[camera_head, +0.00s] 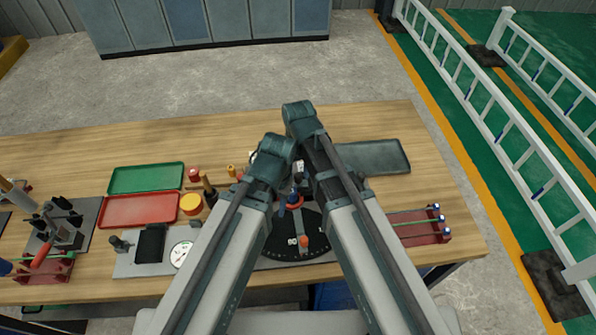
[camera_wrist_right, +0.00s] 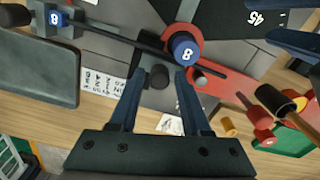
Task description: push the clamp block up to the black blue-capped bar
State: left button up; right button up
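In the right wrist view, my right gripper (camera_wrist_right: 159,74) has its two dark blue fingers apart. A round black knob (camera_wrist_right: 158,77) on grey metal shows between the fingertips; I cannot tell if they touch it. It may belong to the clamp block. A black bar (camera_wrist_right: 120,39) with a blue cap marked 8 (camera_wrist_right: 55,18) runs from upper left towards a second blue 8 cap (camera_wrist_right: 184,50) in a red ring (camera_wrist_right: 181,31). Dark blue prongs at the upper right look like my left gripper (camera_wrist_right: 297,42); its opening is unclear. My arms hide much of this in the head view.
A black turntable with degree marks (camera_head: 283,247) lies under my arms. Green (camera_head: 146,178) and red (camera_head: 139,210) trays lie left, a dark tray (camera_head: 375,156) right. A red rack (camera_head: 420,236) holds blue-capped bars. The back of the wooden table (camera_head: 215,132) is clear.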

aim_at(298, 175)
jog(key=shift+o, duration=0.7)
jog(key=shift+r, duration=0.1)
notch_tip(298, 175, up, 14)
jog(key=p, duration=1.3)
jog(key=shift+p, duration=0.4)
jog(key=shift+f, duration=0.3)
